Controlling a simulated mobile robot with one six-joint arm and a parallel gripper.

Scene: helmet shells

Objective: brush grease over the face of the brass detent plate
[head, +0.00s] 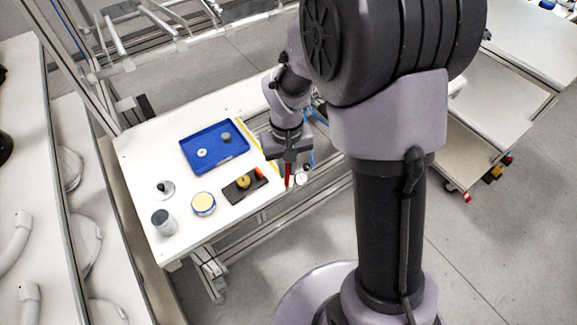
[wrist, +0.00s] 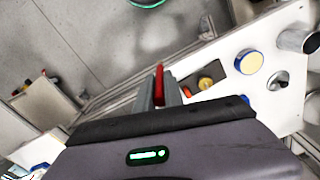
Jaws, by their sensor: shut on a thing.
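My gripper (head: 289,170) is over the right end of the white table, shut on a slim red tool, likely the brush (head: 288,177). In the wrist view the red tool (wrist: 159,84) stands between the jaws; I see no bristles. A brass-coloured round piece (head: 243,182), likely the detent plate, sits on a black block (head: 233,193) left of my gripper, apart from it. The brass piece also shows in the wrist view (wrist: 206,83). An orange part (head: 259,173) is beside it on the block. A round tin with pale yellow contents (head: 204,203), likely grease, stands further left.
A blue tray (head: 187,153) behind holds a pale disc (head: 202,153) and a grey cylinder (head: 227,138). A grey cup (head: 163,222) and a flat knobbed disc (head: 164,190) stand at the left. A small white disc (head: 301,179) is right of my gripper. The table's (head: 140,150) back left is clear.

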